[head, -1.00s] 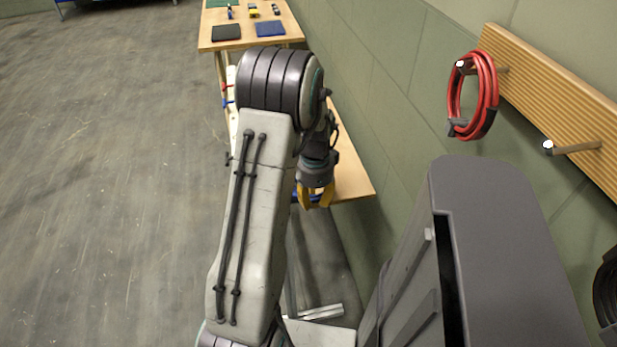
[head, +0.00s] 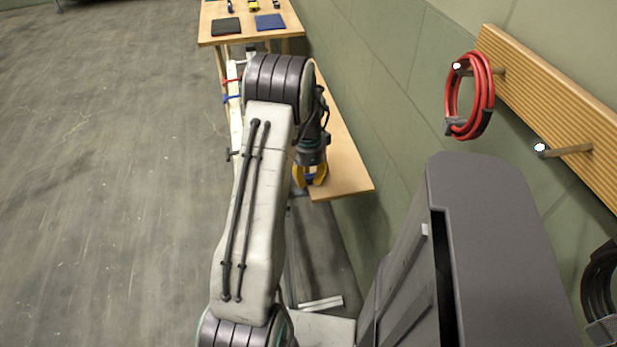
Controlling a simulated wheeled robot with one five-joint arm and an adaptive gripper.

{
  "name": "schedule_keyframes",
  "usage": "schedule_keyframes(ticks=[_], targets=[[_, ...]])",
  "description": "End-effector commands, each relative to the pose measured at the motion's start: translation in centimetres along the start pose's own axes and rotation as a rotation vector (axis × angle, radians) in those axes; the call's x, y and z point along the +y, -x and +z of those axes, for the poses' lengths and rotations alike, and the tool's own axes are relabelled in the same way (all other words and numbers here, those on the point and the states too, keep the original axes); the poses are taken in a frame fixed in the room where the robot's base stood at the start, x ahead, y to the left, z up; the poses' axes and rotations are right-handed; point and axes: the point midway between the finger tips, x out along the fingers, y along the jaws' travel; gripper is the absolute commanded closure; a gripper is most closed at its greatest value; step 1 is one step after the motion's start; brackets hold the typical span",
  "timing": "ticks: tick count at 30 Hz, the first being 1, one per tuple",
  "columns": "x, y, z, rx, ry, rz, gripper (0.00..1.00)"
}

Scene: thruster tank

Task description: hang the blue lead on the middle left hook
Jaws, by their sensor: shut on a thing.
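My gripper (head: 310,180) has yellow fingers, points down, and is shut on the blue lead (head: 309,179). Only a small bit of blue shows between the fingers; the rest of the lead is hidden by my gripper and arm. A wooden rail (head: 550,105) on the right wall carries hooks. The middle hook (head: 568,151) is a bare peg with a white tip, to the right of my gripper and well apart from it. Whether a second row of hooks exists cannot be seen.
A red coiled lead (head: 484,97) hangs on the farther hook, and a black coiled lead (head: 597,285) hangs at the right edge. A wooden bench (head: 346,165) runs along the wall by my gripper. A farther table (head: 238,40) holds mats. The left floor is clear.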

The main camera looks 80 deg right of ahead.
Motion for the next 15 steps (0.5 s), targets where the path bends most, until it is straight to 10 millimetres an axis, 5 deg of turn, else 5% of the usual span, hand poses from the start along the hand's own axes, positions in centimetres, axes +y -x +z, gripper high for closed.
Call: schedule_keyframes(ticks=[4,5,6,11,15], targets=[[-0.01,0.06,-0.01,0.000,0.000,-0.001,1.00],[0.02,0.03,0.00,0.000,0.000,0.000,0.70],[0.02,0.03,0.00,0.000,0.000,0.000,0.67],[0.02,0.04,-0.01,0.000,0.000,0.000,0.53],[0.03,0.05,-0.01,0.000,0.000,0.000,0.53]])
